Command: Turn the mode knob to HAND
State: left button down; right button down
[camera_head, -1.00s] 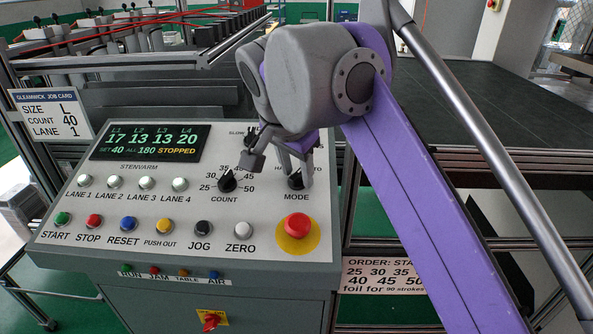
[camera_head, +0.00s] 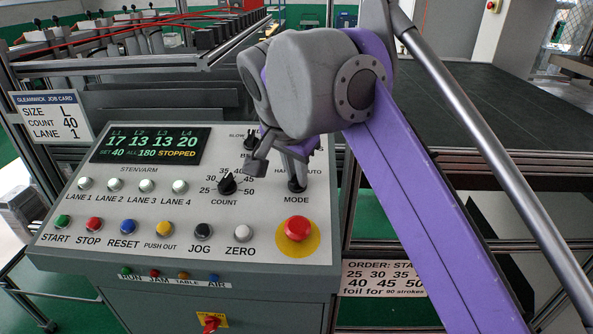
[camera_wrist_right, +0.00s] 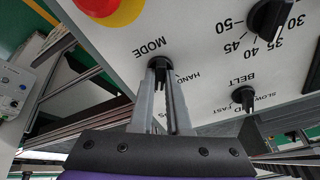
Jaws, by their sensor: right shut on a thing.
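The black MODE knob (camera_head: 297,186) is at the right side of the grey control panel (camera_head: 130,258). Its HAND and AUTO labels are partly covered by my arm in the head view. My right gripper (camera_head: 297,177) is shut on the knob. In the right wrist view its two fingers (camera_wrist_right: 165,80) lie on either side of the MODE knob (camera_wrist_right: 160,62), with the HAND label beside it. The fingers hide much of the knob, so I cannot tell which way its pointer faces. My left gripper is not in view.
The COUNT knob (camera_head: 227,184) is left of the MODE knob. A red mushroom button (camera_head: 297,228) on a yellow disc sits just below it. The BELT knob (camera_wrist_right: 244,97) is close by in the right wrist view. Several push buttons line the panel's lower part.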

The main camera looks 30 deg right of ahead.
jog(key=n+p, duration=0.1)
jog(key=n, duration=0.2)
jog(key=shift+r, duration=0.15)
jog(key=n+p, duration=0.1)
jog(key=n, duration=0.2)
jog(key=shift+n+t+y, duration=0.3)
jog(key=shift+y, duration=0.1)
jog(key=n, duration=0.3)
jog(key=shift+n+p, duration=0.3)
jog(key=shift+p, duration=0.05)
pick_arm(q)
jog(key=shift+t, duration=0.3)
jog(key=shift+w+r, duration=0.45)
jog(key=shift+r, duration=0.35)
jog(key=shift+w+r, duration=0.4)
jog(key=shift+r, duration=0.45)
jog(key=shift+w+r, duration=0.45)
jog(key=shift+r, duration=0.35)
pick_arm(e)
jog(key=shift+d+n+y, duration=0.1)
jog(key=shift+n+y, duration=0.4)
jog(key=shift+n, duration=1.1)
jog(key=c, duration=0.9)
grip_release()
